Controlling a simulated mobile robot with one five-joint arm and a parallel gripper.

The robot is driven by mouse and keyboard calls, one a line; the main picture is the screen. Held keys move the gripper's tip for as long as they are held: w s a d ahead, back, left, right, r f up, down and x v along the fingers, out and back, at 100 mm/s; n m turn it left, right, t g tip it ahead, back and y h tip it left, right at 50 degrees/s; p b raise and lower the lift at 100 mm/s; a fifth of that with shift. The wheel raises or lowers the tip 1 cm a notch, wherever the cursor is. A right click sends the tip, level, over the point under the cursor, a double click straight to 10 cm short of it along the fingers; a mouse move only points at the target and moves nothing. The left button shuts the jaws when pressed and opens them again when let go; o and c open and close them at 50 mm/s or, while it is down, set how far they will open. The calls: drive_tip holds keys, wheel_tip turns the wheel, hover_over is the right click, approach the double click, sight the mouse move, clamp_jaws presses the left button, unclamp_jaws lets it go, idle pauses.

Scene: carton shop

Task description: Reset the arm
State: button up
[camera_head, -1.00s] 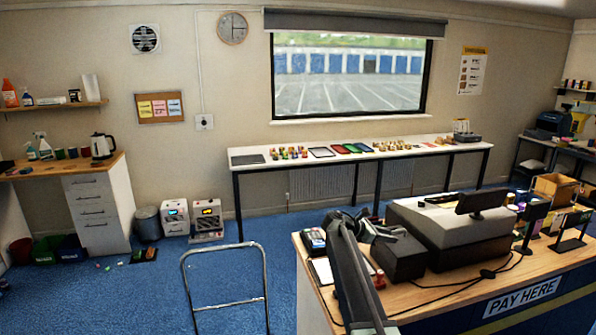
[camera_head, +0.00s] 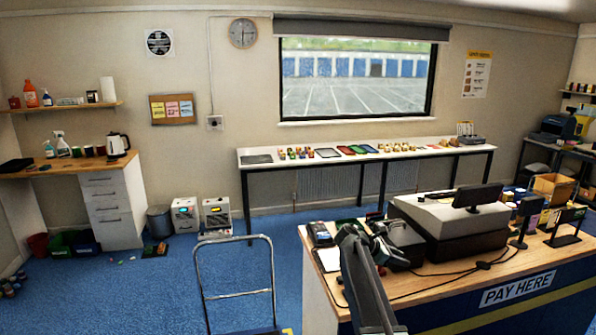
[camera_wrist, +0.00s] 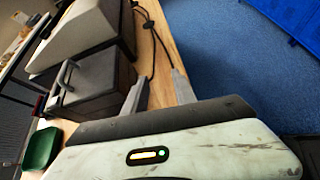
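My arm rises from the bottom of the head view in front of the pay counter (camera_head: 330,300). My gripper (camera_head: 388,248) is over the counter's left part, in front of the dark cash box (camera_head: 404,238). In the wrist view its two grey fingers (camera_wrist: 164,80) stand apart with bare wood and a cable seen between them. It is open and holds nothing. The handled cash box also shows in the wrist view (camera_wrist: 88,92), close beside the left finger.
A card terminal (camera_head: 320,233) and till (camera_head: 450,222) stand on the counter, with cables trailing across it. A metal trolley handle (camera_head: 236,293) stands at its left. A long white table (camera_head: 290,166) is under the window. Blue floor is open at left.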

drive_tip(key=s+a+f+m+g+y, duration=0.1)
drive_tip(key=s+a+f+m+y, duration=0.25)
drive_tip(key=s, duration=0.55)
drive_tip(key=s+a+f+m+g+y, duration=0.1)
drive_tip(key=s+a+f+m+y, duration=0.3)
drive_tip(key=s, duration=0.6)
drive_tip(key=s+a+f+m+g+y, duration=0.1)
drive_tip(key=s+a+f+m+y, duration=0.3)
drive_tip(key=s+a+m, duration=0.7)
drive_tip(key=shift+s+f+m, duration=0.2)
drive_tip(key=shift+m, duration=0.25)
